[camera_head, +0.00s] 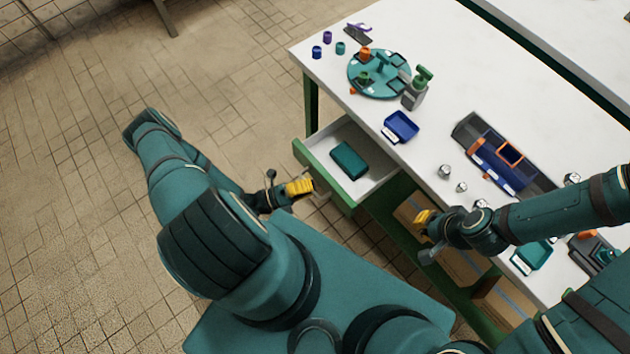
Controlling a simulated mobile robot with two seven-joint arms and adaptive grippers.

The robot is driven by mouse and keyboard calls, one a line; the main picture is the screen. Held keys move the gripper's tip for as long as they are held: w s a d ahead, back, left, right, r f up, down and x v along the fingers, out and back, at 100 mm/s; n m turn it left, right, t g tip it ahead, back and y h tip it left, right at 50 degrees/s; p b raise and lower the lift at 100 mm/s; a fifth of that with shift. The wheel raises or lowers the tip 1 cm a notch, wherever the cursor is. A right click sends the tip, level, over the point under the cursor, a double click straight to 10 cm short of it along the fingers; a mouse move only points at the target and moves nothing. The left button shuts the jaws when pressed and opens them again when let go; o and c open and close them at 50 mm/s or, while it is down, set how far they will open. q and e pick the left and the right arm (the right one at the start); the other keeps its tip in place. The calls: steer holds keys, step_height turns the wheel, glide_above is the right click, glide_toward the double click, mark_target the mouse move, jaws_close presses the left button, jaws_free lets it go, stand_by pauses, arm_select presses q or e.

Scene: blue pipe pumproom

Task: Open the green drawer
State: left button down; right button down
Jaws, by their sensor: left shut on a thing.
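The green drawer (323,174) under the white table stands pulled out, with its white inside showing. A teal box (349,160) lies in it. My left gripper (308,187) has yellow fingertips and is at the drawer's front, shut on the handle (319,191), which is partly hidden by the fingers. My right gripper (424,222) hangs beside the table's front edge, right of the drawer, apart from it. Its fingers are small and partly hidden, so I cannot tell whether they are open or shut.
The white table (455,85) holds a round teal tray (361,87), a spray bottle (415,92), a blue bin (401,126) and a dark toolbox (497,160). Cardboard boxes (460,265) stand on the shelf below. The tiled floor at left is clear.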

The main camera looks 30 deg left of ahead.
arm_select(q)
steer(key=c, duration=1)
jaws_free()
steer(key=shift+d, duration=0.1)
steer(key=v, duration=1.2)
